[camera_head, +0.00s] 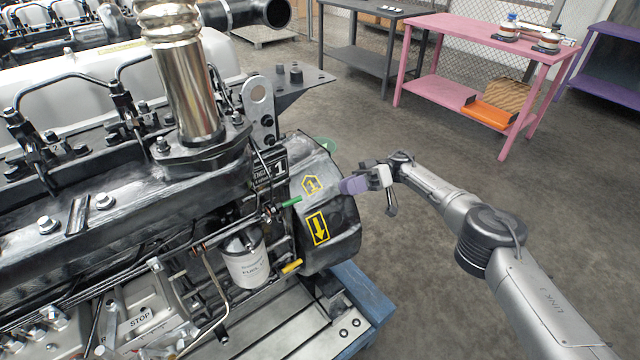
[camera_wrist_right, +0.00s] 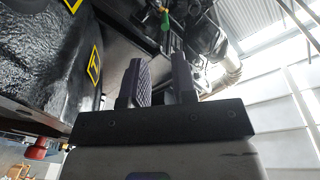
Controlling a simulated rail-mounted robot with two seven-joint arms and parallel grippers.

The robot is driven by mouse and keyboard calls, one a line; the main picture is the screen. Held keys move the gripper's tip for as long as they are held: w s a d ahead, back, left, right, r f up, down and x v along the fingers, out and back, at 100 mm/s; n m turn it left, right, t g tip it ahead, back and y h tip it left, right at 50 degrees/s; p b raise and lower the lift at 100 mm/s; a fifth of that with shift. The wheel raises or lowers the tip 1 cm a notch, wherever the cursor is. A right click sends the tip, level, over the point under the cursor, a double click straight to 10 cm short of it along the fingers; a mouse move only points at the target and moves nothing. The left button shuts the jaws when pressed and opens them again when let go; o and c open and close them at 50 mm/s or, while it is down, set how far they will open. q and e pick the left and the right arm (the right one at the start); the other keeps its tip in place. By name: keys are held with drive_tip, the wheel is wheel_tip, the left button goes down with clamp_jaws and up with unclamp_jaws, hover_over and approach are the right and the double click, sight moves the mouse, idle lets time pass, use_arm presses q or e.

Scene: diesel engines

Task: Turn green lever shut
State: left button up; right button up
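The green lever (camera_head: 292,201) is a short handle on the front end of the engine, left of the yellow "1" mark. In the right wrist view a green piece (camera_wrist_right: 165,21), likely the same lever, shows beyond the fingers. My right gripper (camera_head: 350,185) is beside the black housing at the engine's end, to the right of the lever and apart from it. In the wrist view its two ridged fingers (camera_wrist_right: 160,82) stand apart with nothing between them. My left gripper is not in view.
The black housing (camera_head: 334,212) with yellow marks lies between my right gripper and the lever. A yellow handle (camera_head: 291,267) and a white fuel filter (camera_head: 246,262) sit below the lever. A pink table (camera_head: 470,33) stands behind; the floor (camera_head: 440,165) is clear.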

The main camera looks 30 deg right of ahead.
drive_tip(key=s+d+r+t+p, duration=0.1)
drive_tip(key=s+d+r+p, duration=0.15)
drive_tip(key=s+p, duration=0.85)
drive_tip(key=n+t+h+b, duration=0.1)
drive_tip(key=n+t+h, duration=0.25)
drive_tip(key=n, duration=1.15)
approach(301, 199)
drive_tip(key=shift+t+y, duration=0.25)
drive_tip(key=shift+t, duration=0.1)
drive_tip(key=x, duration=1)
drive_tip(key=shift+s+f, duration=0.2)
drive_tip(key=shift+f, duration=0.1)
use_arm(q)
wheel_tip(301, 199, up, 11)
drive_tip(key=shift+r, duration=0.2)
use_arm(e)
drive_tip(key=shift+x, duration=0.85)
